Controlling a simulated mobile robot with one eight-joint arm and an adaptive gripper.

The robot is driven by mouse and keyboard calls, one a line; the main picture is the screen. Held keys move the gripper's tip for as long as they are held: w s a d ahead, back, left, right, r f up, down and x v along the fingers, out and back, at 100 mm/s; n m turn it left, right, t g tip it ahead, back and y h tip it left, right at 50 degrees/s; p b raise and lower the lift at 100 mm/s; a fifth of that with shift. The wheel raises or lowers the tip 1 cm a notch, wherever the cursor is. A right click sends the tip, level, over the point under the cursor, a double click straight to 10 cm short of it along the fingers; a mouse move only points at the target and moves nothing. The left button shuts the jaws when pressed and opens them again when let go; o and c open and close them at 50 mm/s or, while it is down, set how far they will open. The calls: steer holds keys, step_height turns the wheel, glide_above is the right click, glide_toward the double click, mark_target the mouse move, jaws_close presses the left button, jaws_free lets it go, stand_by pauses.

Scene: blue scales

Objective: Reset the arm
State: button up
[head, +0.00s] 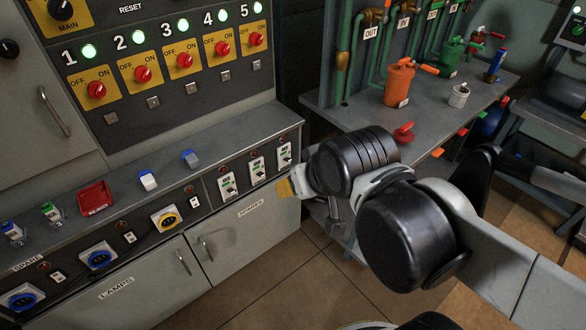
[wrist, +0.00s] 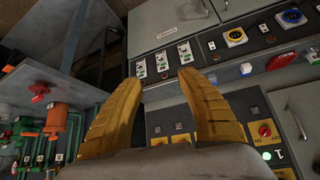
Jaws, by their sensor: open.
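My gripper (head: 284,188) is at the end of my black and grey arm, which reaches in from the right in the head view. Its yellow finger shows in front of the right end of the grey console. In the wrist view my gripper (wrist: 160,78) has its two yellow ribbed fingers spread apart with nothing between them. The wrist picture is turned over, with the breaker switches (wrist: 172,58) of the console beyond the fingertips. In the head view the forearm hides part of the floor and bench.
The console (head: 236,150) carries blue and white blocks and a red reject tray (head: 95,197). Above it is a panel of numbered red switches (head: 185,60) with green lamps lit. A bench (head: 450,88) behind my arm holds an orange canister (head: 399,84), a green canister (head: 449,56) and a white cup (head: 458,96).

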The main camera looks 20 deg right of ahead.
steer(key=s, duration=0.2)
steer(key=shift+s+d+f+g, duration=0.15)
steer(key=shift+s+d+g, duration=0.15)
steer(key=shift+c, duration=0.5)
stand_by(1.2)
